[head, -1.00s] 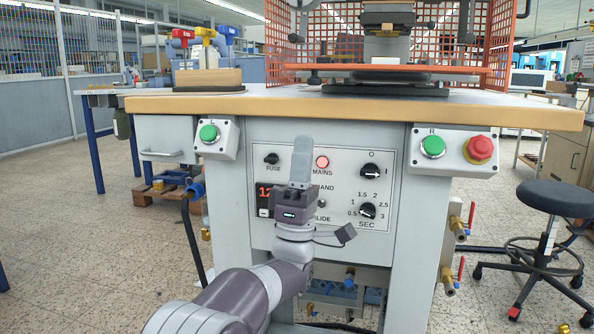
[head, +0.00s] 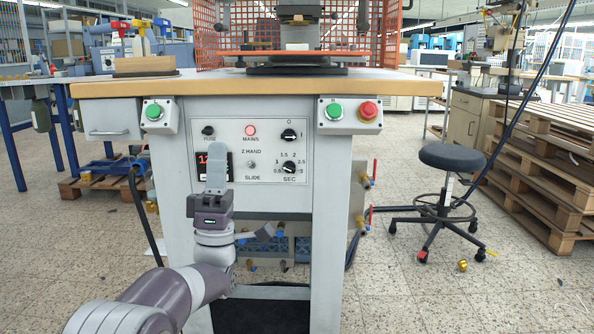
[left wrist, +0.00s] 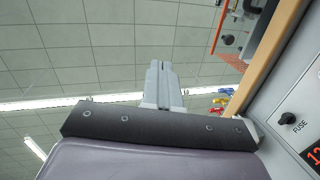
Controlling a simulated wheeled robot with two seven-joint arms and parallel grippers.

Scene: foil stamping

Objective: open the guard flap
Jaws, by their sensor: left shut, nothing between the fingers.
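The press guard (head: 219,35) is an orange mesh cage around the press on the table. A thin orange edge (head: 350,53) runs level across its front, low down, over the dark press base. I cannot tell for sure whether this edge is the guard flap. My left gripper (head: 217,155) is shut and empty, its grey fingers pointing up. It is in front of the control panel, below the tabletop, and well apart from the guard. In the left wrist view its fingers (left wrist: 160,85) are together, with an orange part of the guard (left wrist: 222,25) at upper right. My right gripper is not in view.
The wooden tabletop edge (head: 260,88) lies above my left gripper. Below are the control panel (head: 262,150), green button boxes and a red stop button (head: 368,110). A stool (head: 450,158) and stacked pallets (head: 535,160) stand right. The floor right of the table is partly clear.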

